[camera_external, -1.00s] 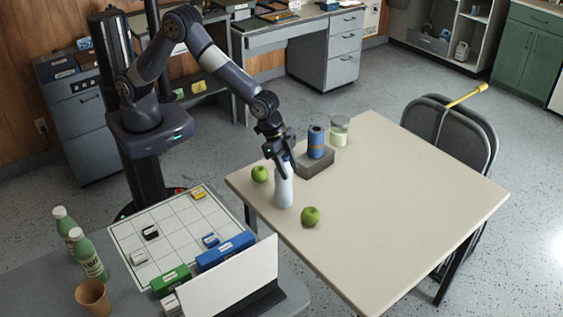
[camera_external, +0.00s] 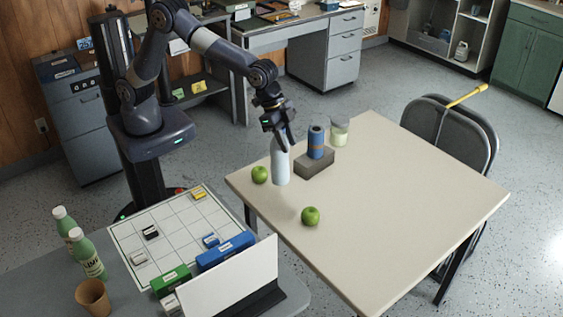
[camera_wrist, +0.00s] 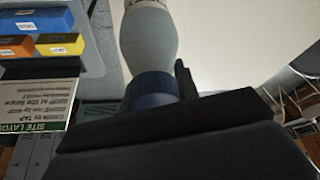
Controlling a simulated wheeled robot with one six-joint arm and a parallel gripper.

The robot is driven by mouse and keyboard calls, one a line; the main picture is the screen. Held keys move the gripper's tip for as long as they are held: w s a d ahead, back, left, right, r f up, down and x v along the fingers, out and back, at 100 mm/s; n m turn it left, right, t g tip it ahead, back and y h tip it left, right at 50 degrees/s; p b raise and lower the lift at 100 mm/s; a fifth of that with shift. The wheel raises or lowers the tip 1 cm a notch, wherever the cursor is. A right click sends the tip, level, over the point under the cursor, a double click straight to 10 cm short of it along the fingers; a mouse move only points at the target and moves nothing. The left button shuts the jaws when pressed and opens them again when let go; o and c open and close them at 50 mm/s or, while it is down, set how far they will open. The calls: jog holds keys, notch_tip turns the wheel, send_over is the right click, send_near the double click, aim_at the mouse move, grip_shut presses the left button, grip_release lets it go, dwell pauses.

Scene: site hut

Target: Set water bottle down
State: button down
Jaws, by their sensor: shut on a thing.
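The water bottle (camera_external: 280,167) is pale grey-white and roughly upright in the external view, between the two green apples. My gripper (camera_external: 281,143) is shut on its upper part from above. The bottle's base shows over the near left part of the table (camera_external: 395,225); it appears raised a little above the top. In the wrist view the bottle's pale body (camera_wrist: 149,40) and dark blue cap (camera_wrist: 151,89) show beside a dark finger. The other finger is hard to make out.
Green apples stand left (camera_external: 260,174) and front right (camera_external: 310,216) of the bottle. The table's front and right are clear.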

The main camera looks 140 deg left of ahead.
jog(key=s+d+f+m, duration=0.1)
jog(key=s+d, duration=0.3)
jog(key=d, duration=0.4)
jog(key=s+d+f+m+h, duration=0.1)
jog(key=s+d, duration=0.3)
jog(key=d, duration=0.4)
jog(key=s+d+f+m, duration=0.2)
jog(key=s+d+f, duration=0.1)
jog(key=d, duration=0.6)
jog(key=shift+s+f+h, duration=0.3)
jog(key=shift+s+f, duration=0.05)
jog(key=shift+s, duration=0.25)
jog(key=shift+d, duration=0.1)
jog(key=w+d+r+m+b, duration=0.1)
jog(key=w+d+r, duration=0.15)
jog(key=d, duration=0.25)
jog(key=w+d+r, duration=0.1)
jog(key=d+r, duration=0.2)
jog(key=d, duration=0.2)
notch_tip(320, 180, down, 9)
jog(key=shift+p, duration=0.35)
jog(key=shift+f, duration=0.1)
